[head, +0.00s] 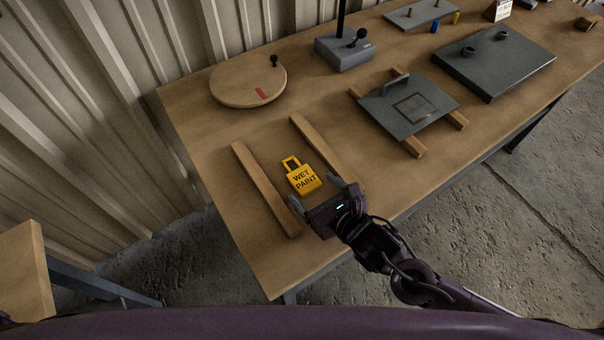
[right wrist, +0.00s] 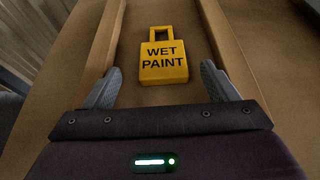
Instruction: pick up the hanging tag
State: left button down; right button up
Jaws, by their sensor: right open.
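The hanging tag (head: 302,177) is a yellow plate with a loop handle and the black words "WET PAINT". It lies on the table between two wooden strips. In the right wrist view the tag (right wrist: 164,60) is upright in the picture, ahead of the fingers and roughly centred between them, its loop pointing away. My right gripper (head: 320,192) is open and empty, just on the near side of the tag. Its two grey fingers (right wrist: 164,88) are spread wider than the tag, and I see no contact. My left gripper is not in view.
Wooden strips lie left (head: 264,189) and right (head: 326,152) of the tag. A round wooden disc (head: 240,86), a grey box with a lever (head: 342,54), a grey panel on wooden rails (head: 408,105) and a dark grey plate (head: 510,60) stand farther back. The table's near left corner (head: 270,280) is bare.

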aim_at(304, 178)
jog(key=x, duration=0.3)
jog(key=shift+w+p, duration=0.4)
jog(key=shift+w+a+f, duration=0.1)
jog(key=shift+w, duration=0.05)
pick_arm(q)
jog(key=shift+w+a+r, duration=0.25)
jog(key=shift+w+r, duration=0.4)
pick_arm(e)
jog(key=c, duration=1.1)
